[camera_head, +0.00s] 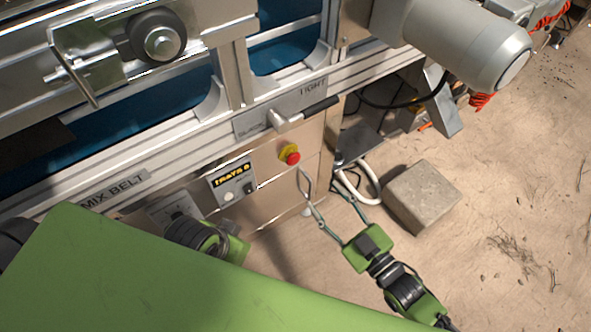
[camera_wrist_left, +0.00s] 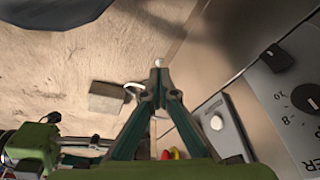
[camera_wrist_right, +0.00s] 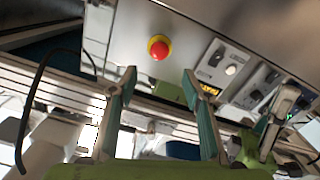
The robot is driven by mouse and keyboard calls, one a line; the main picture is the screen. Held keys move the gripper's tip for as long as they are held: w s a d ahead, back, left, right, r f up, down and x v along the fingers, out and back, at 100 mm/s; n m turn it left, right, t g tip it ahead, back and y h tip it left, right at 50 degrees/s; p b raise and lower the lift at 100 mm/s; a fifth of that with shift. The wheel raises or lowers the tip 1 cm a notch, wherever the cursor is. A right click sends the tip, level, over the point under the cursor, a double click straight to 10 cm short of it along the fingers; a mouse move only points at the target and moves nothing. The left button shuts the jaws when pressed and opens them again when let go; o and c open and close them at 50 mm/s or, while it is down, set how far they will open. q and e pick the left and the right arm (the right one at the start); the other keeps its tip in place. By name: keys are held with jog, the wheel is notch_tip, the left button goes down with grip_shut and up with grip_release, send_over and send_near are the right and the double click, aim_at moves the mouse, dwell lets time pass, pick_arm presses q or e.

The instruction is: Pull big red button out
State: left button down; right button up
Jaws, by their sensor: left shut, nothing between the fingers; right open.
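The big red button (camera_head: 292,158) sits on a yellow ring on the machine's beige front panel, right of a small display. In the right wrist view the red button (camera_wrist_right: 158,50) shows beyond the fingertips, a little above the gap between them. My right gripper (camera_head: 318,178) is open and empty, in front of the panel, just below and right of the button, apart from it. My left gripper (camera_wrist_left: 159,88) is shut and empty; in its wrist view the button's red and yellow edge (camera_wrist_left: 172,154) shows low, partly hidden behind my gripper. In the head view its fingers are hidden.
A control box with a lit display (camera_head: 232,180) is left of the button. A lever handle (camera_head: 305,112) sticks out above it. A concrete block (camera_head: 422,196) and a white pipe (camera_head: 360,182) lie to the right. Sandy floor at the right is mostly free.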

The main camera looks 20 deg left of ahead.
aim_at(295, 162)
jog(key=b+x, duration=0.2)
jog(key=x, duration=1.1)
jog(key=shift+b, duration=0.35)
jog(key=shift+w+a, duration=0.2)
jog(key=shift+a, duration=0.05)
pick_arm(q)
jog(key=w+d+r+t, duration=0.1)
jog(key=w+r+t, duration=0.1)
jog(key=w, duration=0.3)
jog(key=w+d+r+t+h, duration=0.1)
jog(key=w+d+r+t, duration=0.1)
jog(key=w, duration=0.4)
jog(key=shift+w+d+t, duration=0.2)
jog(key=shift+d+t, duration=0.05)
jog(key=shift+t, duration=0.55)
